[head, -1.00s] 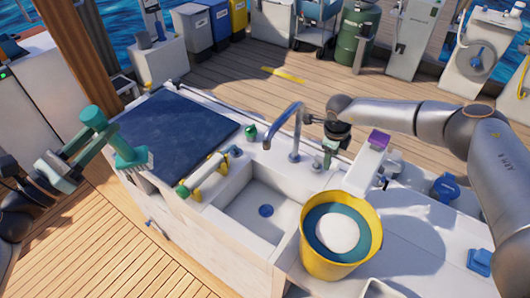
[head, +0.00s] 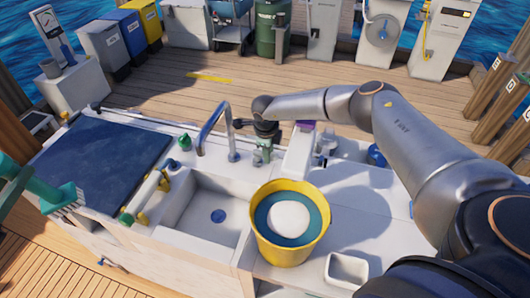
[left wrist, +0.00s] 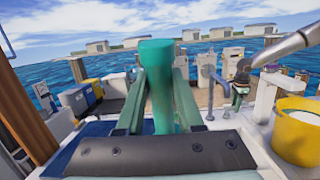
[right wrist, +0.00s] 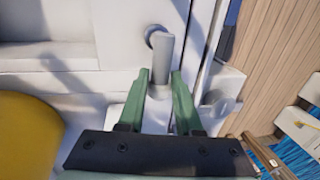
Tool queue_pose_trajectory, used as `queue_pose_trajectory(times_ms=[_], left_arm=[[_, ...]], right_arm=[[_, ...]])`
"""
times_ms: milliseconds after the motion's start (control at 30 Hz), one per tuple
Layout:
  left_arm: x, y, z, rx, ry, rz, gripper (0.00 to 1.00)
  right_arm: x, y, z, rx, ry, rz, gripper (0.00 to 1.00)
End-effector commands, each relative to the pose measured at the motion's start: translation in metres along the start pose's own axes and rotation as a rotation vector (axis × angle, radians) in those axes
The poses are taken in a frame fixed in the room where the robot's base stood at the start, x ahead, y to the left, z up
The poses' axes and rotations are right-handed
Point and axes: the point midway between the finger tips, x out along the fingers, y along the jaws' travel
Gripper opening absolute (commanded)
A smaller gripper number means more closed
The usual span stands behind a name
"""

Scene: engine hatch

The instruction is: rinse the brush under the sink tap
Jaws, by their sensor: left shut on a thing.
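The green brush (head: 62,198) is at the left edge of the head view, bristles down, beside the dark blue panel. My left gripper (left wrist: 158,100) is shut on its teal handle (left wrist: 155,60) in the left wrist view; most of that arm is outside the head view. The grey curved tap (head: 213,125) stands behind the white sink (head: 178,222), away from the brush. My right gripper (head: 262,155) points down just right of the tap. In the right wrist view its fingers (right wrist: 161,80) are open, with a grey rod-like lever (right wrist: 163,58) between them; contact is unclear.
A yellow bucket (head: 270,245) with a white, round thing inside stands right of the sink. A yellow and green cylinder (head: 147,196) lies on the sink's left rim. A small white open box (head: 346,271) is at the front right.

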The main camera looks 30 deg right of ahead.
Motion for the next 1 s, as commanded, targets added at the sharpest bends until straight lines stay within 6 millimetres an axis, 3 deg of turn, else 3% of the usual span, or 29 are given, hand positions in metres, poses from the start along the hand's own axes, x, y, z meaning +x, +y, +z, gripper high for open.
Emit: queue_pose_trajectory(times_ms=[167, 1000], left_arm=[[0.0002, 0.0, 0.0011, 0.001, -0.002, 0.0, 0.0], [0.0002, 0.0001, 0.0012, 0.001, -0.002, 0.0, 0.0]], right_arm=[[0.0001, -0.0004, -0.001, 0.0, 0.003, 0.0, 0.0], [0.0016, -0.0011, -0.0052, 0.001, 0.013, -0.001, 0.0]])
